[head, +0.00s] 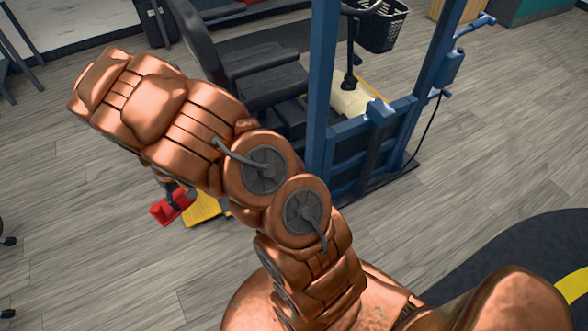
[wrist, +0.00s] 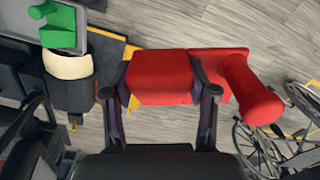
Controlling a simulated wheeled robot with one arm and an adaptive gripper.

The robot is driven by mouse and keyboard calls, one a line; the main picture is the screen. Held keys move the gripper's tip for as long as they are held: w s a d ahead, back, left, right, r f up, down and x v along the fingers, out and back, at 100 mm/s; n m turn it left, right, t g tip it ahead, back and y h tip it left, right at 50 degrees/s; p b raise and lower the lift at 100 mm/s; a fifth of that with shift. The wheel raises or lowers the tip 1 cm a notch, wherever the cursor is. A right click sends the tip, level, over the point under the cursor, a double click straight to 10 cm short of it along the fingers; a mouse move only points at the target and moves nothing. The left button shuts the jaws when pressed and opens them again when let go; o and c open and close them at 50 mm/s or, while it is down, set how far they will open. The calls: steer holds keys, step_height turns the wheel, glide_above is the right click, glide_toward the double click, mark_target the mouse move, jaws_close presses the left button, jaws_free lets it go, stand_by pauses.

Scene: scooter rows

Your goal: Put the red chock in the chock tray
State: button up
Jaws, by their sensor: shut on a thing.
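The red chock (wrist: 162,75) has a blocky body, a flat plate and a thick round handle at its right in the wrist view. My gripper (wrist: 162,91) is shut on the blocky body, one finger on each side. In the head view the red chock (head: 168,210) shows below my arm, left of a yellow patch; my arm hides most of the gripper there. I cannot tell if the chock touches the floor. A grey tray-like surface (wrist: 98,22) with a green chock (wrist: 58,26) on it is at the upper left of the wrist view; it may be the chock tray.
A mobility scooter with a black seat (head: 205,50) stands beyond my arm, beside a blue frame (head: 323,90). A spoked wheel (wrist: 255,150) is at the lower right of the wrist view. Open wood floor (head: 80,200) lies to the left.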

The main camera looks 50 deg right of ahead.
steer(key=w+d+f+n+b, duration=0.45)
steer(key=d+b, duration=0.25)
steer(key=d, duration=0.2)
steer(key=w+d+f+n+b, duration=0.45)
steer(key=w+d+b, duration=0.2)
steer(key=d, duration=0.25)
steer(key=s+d+f+n+b, duration=0.2)
steer(key=d+b, duration=0.1)
steer(key=d, duration=0.6)
steer(key=s+d+f+n+b, duration=0.15)
steer(key=d+b, duration=0.25)
steer(key=d, duration=0.5)
steer(key=s+d+f+n+b, duration=0.1)
steer(key=s+d+b, duration=0.2)
steer(key=d, duration=0.6)
step_height(320, 180, down, 10)
steer(key=shift+a+r+b, duration=0.1)
steer(key=shift+r+b, duration=0.05)
steer(key=shift+b, duration=0.25)
steer(key=shift+f, duration=0.55)
steer(key=o, duration=1.5)
steer(key=shift+c, duration=0.2)
